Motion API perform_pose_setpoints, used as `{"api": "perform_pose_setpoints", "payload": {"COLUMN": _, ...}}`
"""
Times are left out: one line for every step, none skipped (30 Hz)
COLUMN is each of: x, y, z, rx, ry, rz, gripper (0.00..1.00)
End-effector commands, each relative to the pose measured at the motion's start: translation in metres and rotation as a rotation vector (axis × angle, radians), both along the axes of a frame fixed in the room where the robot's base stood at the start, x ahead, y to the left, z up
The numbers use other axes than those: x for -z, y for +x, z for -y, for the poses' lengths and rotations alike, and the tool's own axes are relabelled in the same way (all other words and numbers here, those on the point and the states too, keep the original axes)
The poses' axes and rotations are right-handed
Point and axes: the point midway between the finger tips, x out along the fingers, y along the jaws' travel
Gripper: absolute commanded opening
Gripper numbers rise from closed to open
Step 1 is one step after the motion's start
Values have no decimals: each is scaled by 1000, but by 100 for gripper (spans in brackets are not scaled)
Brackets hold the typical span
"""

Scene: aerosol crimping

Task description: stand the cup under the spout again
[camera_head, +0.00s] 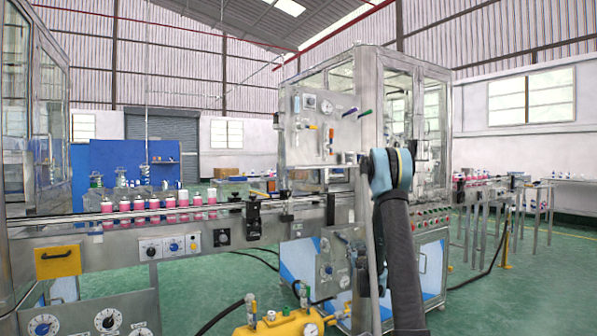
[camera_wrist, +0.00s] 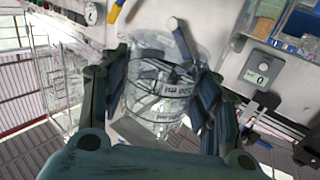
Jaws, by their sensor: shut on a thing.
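A clear cup (camera_wrist: 160,92) with dark printed volume marks is between the fingers of my gripper (camera_wrist: 163,75) in the wrist view. The fingers press on both sides of it, and my gripper is shut on the cup. The print looks upside down in this picture. A pale tube end (camera_wrist: 174,24) shows at the cup's far edge; I cannot tell whether it is the spout. In the head view my arm reaches to the front of the glazed machine, and it hides the gripper and the cup.
The glazed machine (camera_head: 345,85) carries a panel with gauges and valves (camera_head: 322,128). A conveyor (camera_head: 130,216) with several pink bottles runs in from the left. A yellow tank (camera_head: 280,325) stands low in front. In the wrist view a grey box with a dial (camera_wrist: 262,75) is right of the cup.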

Motion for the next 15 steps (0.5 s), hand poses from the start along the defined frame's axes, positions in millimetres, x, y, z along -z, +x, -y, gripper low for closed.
{"api": "perform_pose_setpoints", "payload": {"x": 0, "y": 0, "z": -2, "rx": -2, "ry": 0, "rz": 0, "gripper": 24}}
{"api": "perform_pose_setpoints", "payload": {"x": 0, "y": 0, "z": -3, "rx": -2, "ry": 0, "rz": 0, "gripper": 24}}
{"api": "perform_pose_setpoints", "payload": {"x": 0, "y": 0, "z": -4, "rx": -3, "ry": 1, "rz": 0, "gripper": 24}}
{"api": "perform_pose_setpoints", "payload": {"x": 0, "y": 0, "z": -4, "rx": -3, "ry": 0, "rz": 0, "gripper": 24}}
{"api": "perform_pose_setpoints", "payload": {"x": 0, "y": 0, "z": -5, "rx": -4, "ry": 0, "rz": 0, "gripper": 24}}
{"api": "perform_pose_setpoints", "payload": {"x": 0, "y": 0, "z": -5, "rx": -4, "ry": -1, "rz": 0, "gripper": 24}}
{"api": "perform_pose_setpoints", "payload": {"x": 0, "y": 0, "z": -6, "rx": -4, "ry": 0, "rz": 0, "gripper": 24}}
{"api": "perform_pose_setpoints", "payload": {"x": 0, "y": 0, "z": -6, "rx": -4, "ry": 0, "rz": 0, "gripper": 24}}
{"api": "perform_pose_setpoints", "payload": {"x": 0, "y": 0, "z": -6, "rx": -5, "ry": 0, "rz": 0, "gripper": 24}}
{"api": "perform_pose_setpoints", "payload": {"x": -1, "y": 0, "z": -6, "rx": -5, "ry": 0, "rz": 0, "gripper": 24}}
{"api": "perform_pose_setpoints", "payload": {"x": -1, "y": -1, "z": -6, "rx": -6, "ry": 1, "rz": 0, "gripper": 24}}
{"api": "perform_pose_setpoints", "payload": {"x": -3, "y": -1, "z": -7, "rx": -9, "ry": 1, "rz": 0, "gripper": 24}}
{"api": "perform_pose_setpoints", "payload": {"x": -4, "y": -2, "z": -8, "rx": -11, "ry": 1, "rz": 0, "gripper": 24}}
{"api": "perform_pose_setpoints", "payload": {"x": -7, "y": -3, "z": -9, "rx": -16, "ry": 1, "rz": -1, "gripper": 24}}
{"api": "perform_pose_setpoints", "payload": {"x": -11, "y": -4, "z": -10, "rx": -25, "ry": 2, "rz": -2, "gripper": 24}}
